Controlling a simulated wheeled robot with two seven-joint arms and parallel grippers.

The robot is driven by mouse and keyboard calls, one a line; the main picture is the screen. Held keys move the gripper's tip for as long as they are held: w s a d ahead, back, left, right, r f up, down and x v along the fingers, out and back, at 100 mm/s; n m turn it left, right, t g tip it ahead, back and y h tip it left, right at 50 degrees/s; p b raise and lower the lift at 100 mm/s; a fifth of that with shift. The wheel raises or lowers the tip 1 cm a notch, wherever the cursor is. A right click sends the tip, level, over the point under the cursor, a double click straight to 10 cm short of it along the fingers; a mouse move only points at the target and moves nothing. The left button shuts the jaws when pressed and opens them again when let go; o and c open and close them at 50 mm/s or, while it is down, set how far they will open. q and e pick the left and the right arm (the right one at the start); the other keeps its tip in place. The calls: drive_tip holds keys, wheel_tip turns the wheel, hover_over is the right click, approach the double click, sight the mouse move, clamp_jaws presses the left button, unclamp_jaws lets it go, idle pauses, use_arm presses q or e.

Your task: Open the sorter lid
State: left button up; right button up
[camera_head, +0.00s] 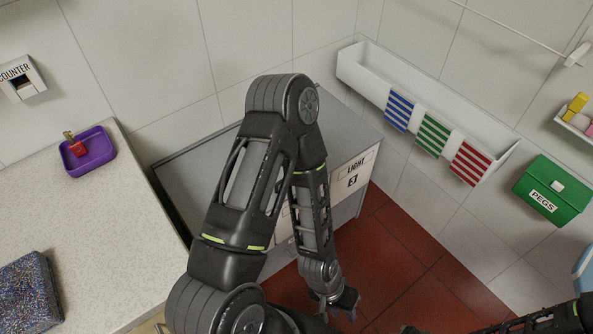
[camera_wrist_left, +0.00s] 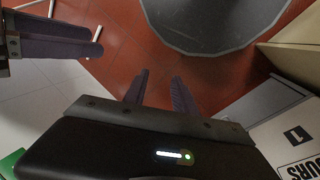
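The grey sorter (camera_head: 207,165) stands in the corner between the speckled counter and the right wall. Its flat grey lid lies level and looks shut, partly hidden behind my left arm. Its front has white labels, one reading "LIGHT 3". My left gripper (camera_head: 343,303) hangs low in front of the sorter, over the red floor, touching nothing. In the left wrist view its two fingers (camera_wrist_left: 158,90) stand apart and empty. A sorter panel (camera_wrist_left: 290,145) labelled "1" shows there at lower right.
The speckled counter (camera_head: 110,240) at left bears a purple tray (camera_head: 90,152) and a dark speckled cloth block (camera_head: 30,290). A white wall trough (camera_head: 400,85) with striped cloths and a green PEGS box (camera_head: 552,190) hang at right. Red floor (camera_head: 400,260) is open.

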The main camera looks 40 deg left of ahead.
use_arm(q)
drive_tip(key=w+a+f+m+b, duration=0.1)
drive_tip(key=w+a+b, duration=0.25)
drive_tip(key=w, duration=0.35)
drive_tip(key=w+a+f+m+y+b, duration=0.1)
drive_tip(key=w+a+f+m+b, duration=0.1)
drive_tip(key=w+a+b, duration=0.3)
drive_tip(key=w+a+f+m+b, duration=0.1)
drive_tip(key=w+b, duration=0.2)
drive_tip(key=w, duration=0.5)
drive_tip(key=w+a+r+y+b, duration=0.1)
drive_tip(key=w+a+r+b, duration=0.1)
drive_tip(key=a+r, duration=0.3)
drive_tip(key=w+a+r+y+b, duration=0.2)
drive_tip(key=a+r+b, duration=0.3)
drive_tip(key=a, duration=0.6)
drive_tip(key=w+a+r+m+y+b, duration=0.1)
drive_tip(key=w+a+r+y+b, duration=0.1)
drive_tip(key=a+r, duration=0.3)
drive_tip(key=a+b, duration=0.1)
drive_tip(key=a, duration=0.2)
drive_tip(key=shift+w+a+r, duration=0.25)
drive_tip(key=shift+a, duration=0.15)
drive_tip(key=shift+f, duration=0.1)
drive_tip(key=f, duration=0.2)
drive_tip(key=a+f+b, duration=0.1)
drive_tip(key=f, duration=0.4)
drive_tip(key=shift+w+a+f, duration=0.2)
drive_tip(key=shift+f, duration=0.1)
